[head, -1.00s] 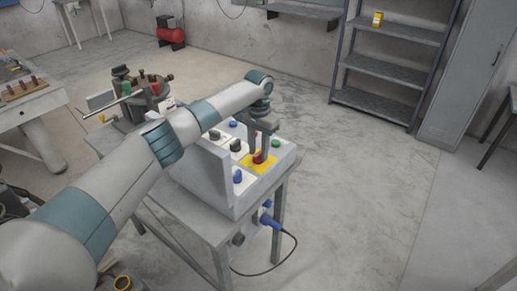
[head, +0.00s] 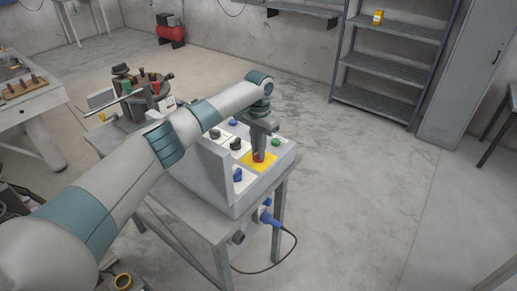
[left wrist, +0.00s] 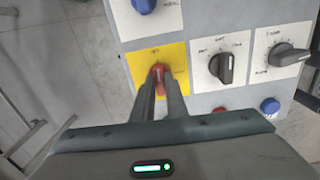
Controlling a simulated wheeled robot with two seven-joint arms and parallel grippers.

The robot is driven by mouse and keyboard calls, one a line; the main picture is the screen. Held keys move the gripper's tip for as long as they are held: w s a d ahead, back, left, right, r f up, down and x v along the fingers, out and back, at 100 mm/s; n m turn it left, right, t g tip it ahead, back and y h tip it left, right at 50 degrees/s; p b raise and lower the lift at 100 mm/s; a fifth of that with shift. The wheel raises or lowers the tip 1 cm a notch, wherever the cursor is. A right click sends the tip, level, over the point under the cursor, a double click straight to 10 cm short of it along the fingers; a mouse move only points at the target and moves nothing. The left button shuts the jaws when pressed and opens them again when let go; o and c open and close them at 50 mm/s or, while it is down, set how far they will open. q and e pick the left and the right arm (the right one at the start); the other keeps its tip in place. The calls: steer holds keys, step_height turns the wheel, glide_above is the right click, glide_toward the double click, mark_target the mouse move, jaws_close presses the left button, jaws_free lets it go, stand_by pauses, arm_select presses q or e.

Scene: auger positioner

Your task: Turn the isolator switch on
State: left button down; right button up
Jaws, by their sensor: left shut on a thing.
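The isolator switch (head: 259,156) is a red handle on a yellow plate, on the front right of the grey control box. In the left wrist view the red handle (left wrist: 159,75) shows between my fingertips, with its yellow plate (left wrist: 140,62) around it. My left gripper (head: 260,150) points down over the switch and is shut on the red handle. It also shows in the left wrist view (left wrist: 161,84). The lettering above the handle is too small to read surely. My right gripper is not in view.
Black knobs on white plates (left wrist: 224,68) sit beside the switch. A blue button (head: 238,175) and a green button (head: 276,142) are near. The box stands on a metal table (head: 215,228); a blue plug (head: 268,219) and cable hang at its side. Open floor lies right.

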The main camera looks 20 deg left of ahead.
arm_select(q)
steer(key=shift+r+m+p, duration=0.15)
steer(key=shift+m+p, duration=0.3)
steer(key=shift+m, duration=0.25)
steer(key=m+p, duration=0.1)
steer(key=m, duration=0.1)
steer(key=shift+m, duration=0.3)
steer(key=m+p, duration=0.1)
steer(key=m, duration=1.1)
steer(key=shift+m, duration=0.6)
steer(key=c, duration=1.8)
jaws_free()
